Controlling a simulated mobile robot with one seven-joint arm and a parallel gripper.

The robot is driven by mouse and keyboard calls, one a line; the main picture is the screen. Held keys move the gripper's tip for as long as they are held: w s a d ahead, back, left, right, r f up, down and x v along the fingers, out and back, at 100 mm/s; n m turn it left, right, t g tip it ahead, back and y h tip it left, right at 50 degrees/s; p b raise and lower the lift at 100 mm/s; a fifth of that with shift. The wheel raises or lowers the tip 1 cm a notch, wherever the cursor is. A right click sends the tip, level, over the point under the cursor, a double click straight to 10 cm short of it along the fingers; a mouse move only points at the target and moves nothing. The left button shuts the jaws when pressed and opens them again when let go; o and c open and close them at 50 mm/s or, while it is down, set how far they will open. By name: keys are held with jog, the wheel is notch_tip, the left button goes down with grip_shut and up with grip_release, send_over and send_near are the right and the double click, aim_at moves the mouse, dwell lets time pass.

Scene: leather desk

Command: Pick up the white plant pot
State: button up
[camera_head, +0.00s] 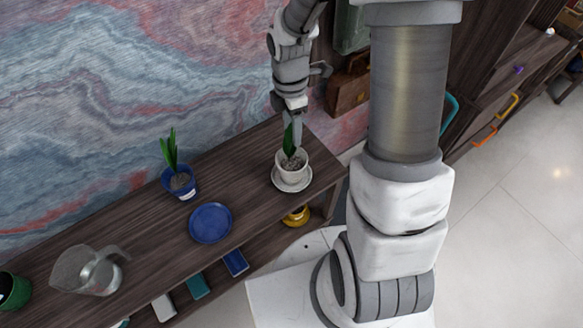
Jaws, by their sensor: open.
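The white plant pot (292,175) stands upright on a white saucer (305,186) near the right end of the dark wooden shelf top. It holds pebbly soil and a green leafy plant (289,141). My gripper (296,132) hangs down from above over the pot, at the plant's leaves and above the rim. It is open and does not hold the pot. The fingers partly cover the leaves, so I cannot tell whether they touch them.
On the shelf top (130,219) stand a blue pot (181,183) with a plant, a blue plate (210,223), a glass pitcher (92,271) and a green container (13,291). A yellow object (296,216) sits below. A marbled wall (130,80) rises behind. A brown bag (348,91) is behind my arm.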

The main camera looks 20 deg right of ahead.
aim_at(290, 144)
jog(key=f, duration=0.2)
jog(key=a+f, duration=0.1)
jog(key=f, duration=0.1)
jog(key=shift+s+f, duration=0.15)
jog(key=shift+s, duration=0.05)
jog(key=shift+d+f, duration=0.1)
jog(key=shift+f, duration=0.35)
grip_shut()
dwell(0.9)
